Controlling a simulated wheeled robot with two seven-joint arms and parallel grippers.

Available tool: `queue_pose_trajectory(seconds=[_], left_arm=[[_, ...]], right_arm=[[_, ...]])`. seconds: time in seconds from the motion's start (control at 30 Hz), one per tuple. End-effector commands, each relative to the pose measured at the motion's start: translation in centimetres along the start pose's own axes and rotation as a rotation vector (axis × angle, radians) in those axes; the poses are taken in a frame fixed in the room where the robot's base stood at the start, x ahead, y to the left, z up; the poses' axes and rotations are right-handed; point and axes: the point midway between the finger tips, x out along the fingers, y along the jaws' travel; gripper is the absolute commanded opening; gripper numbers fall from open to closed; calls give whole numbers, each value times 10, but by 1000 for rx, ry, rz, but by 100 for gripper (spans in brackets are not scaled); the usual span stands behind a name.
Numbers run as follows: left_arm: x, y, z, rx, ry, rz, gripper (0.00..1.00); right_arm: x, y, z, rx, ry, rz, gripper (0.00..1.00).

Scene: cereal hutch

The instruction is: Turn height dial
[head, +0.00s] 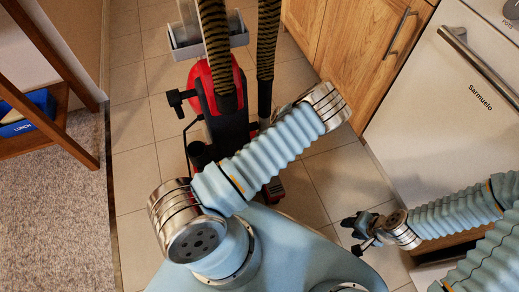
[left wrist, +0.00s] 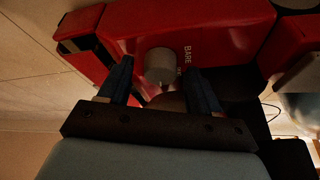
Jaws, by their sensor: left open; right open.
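A red and black upright vacuum (head: 226,88) stands on the tile floor in the head view. The height dial (left wrist: 160,62) is a round grey knob on its red base (left wrist: 215,22), beside the printed word "BARE", in the left wrist view. My left gripper (left wrist: 158,72) is open, with one dark finger on each side of the dial; whether they touch it I cannot tell. The left gripper is hidden behind my arm in the head view. My right gripper (head: 362,228) is open and empty at the lower right, away from the vacuum.
Wooden cabinets (head: 350,50) and a white dishwasher (head: 440,105) line the right side. A wooden stand (head: 40,115) holding a blue lunch bag (head: 28,112) is on the carpet (head: 55,200) at the left. Bare tiles (head: 135,130) lie left of the vacuum.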

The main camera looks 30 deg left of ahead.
Motion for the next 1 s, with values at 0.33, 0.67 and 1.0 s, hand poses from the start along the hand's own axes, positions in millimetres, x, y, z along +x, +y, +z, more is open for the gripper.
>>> queue_pose_trajectory(seconds=[0.33, 0.67, 1.0], left_arm=[[0, 0, 0, 0, 0, 0, 32], [0, 0, 0, -9, 0, -4, 9], [4, 1, 1, -146, -7, -62, 9]], right_arm=[[0, 0, 0, 0, 0, 0, 43], [2, 1, 0, 0, 0, 0, 43], [23, 6, 2, -1, -5, -4, 43]])
